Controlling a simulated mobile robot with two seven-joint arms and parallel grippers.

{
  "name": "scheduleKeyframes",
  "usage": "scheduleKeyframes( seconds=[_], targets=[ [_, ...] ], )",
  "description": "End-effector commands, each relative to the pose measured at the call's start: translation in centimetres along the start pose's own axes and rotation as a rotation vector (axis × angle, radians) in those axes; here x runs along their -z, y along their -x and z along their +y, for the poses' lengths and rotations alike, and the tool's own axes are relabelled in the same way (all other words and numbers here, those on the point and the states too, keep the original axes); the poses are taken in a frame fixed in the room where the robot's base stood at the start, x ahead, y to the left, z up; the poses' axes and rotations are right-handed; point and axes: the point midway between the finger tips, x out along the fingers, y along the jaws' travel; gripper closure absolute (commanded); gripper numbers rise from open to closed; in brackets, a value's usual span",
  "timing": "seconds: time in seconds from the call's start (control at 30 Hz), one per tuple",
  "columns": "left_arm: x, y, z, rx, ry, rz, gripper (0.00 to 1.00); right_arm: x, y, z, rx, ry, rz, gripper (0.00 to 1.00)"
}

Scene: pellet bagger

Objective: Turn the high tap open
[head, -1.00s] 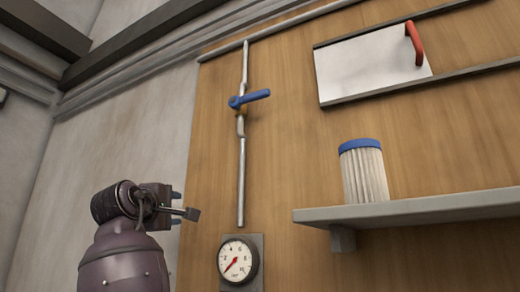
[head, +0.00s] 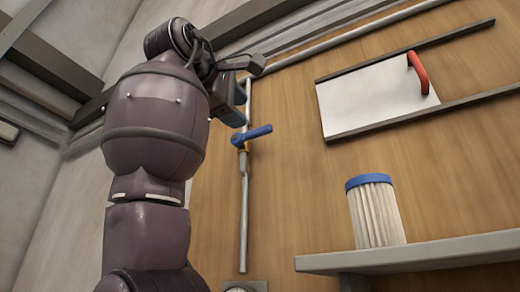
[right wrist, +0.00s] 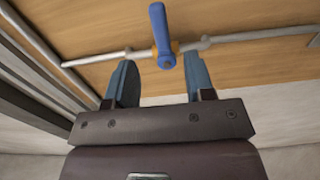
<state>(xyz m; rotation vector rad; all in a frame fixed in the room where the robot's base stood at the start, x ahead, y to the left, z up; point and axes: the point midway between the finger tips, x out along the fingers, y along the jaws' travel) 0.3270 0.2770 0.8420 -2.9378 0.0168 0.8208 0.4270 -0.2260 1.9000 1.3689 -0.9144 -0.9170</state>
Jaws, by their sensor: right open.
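The high tap has a blue lever handle (head: 252,135) on a brass-coloured body on a thin vertical pipe (head: 244,215) on the wooden wall. The lever points right, across the pipe. My right gripper (head: 246,90) is raised beside the upper pipe, just above the lever in the head view. In the right wrist view its two blue-grey fingers (right wrist: 161,72) are open and empty. There the blue lever (right wrist: 160,32) lies ahead, between the fingers sideways, with its hub near the fingertips; I see no grip on it. My left gripper is not in view.
A shelf (head: 420,254) at the lower right bears a pleated filter with a blue top (head: 376,212). A white sliding panel (head: 370,98) with a red handle (head: 417,72) runs between rails at the upper right. A gauge (head: 240,288) shows partly at the bottom.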

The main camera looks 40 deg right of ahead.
Motion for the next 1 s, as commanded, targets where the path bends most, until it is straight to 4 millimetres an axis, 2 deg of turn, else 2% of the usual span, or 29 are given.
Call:
scheduleKeyframes(
  seconds=[0.3,0.5,0.7,1.0],
  targets=[
    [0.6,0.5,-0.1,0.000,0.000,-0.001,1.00,0.1,-5.5,0.1,0.002,0.000,-0.001,0.51],
    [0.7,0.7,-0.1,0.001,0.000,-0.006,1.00,0.0,-8.1,0.1,0.000,-0.002,0.000,0.51],
    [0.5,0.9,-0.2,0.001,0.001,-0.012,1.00,0.1,-9.3,0.0,-0.001,-0.001,0.000,0.51],
    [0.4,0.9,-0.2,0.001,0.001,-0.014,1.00,0.1,-9.4,0.0,-0.001,-0.001,0.000,0.51]
  ],
)
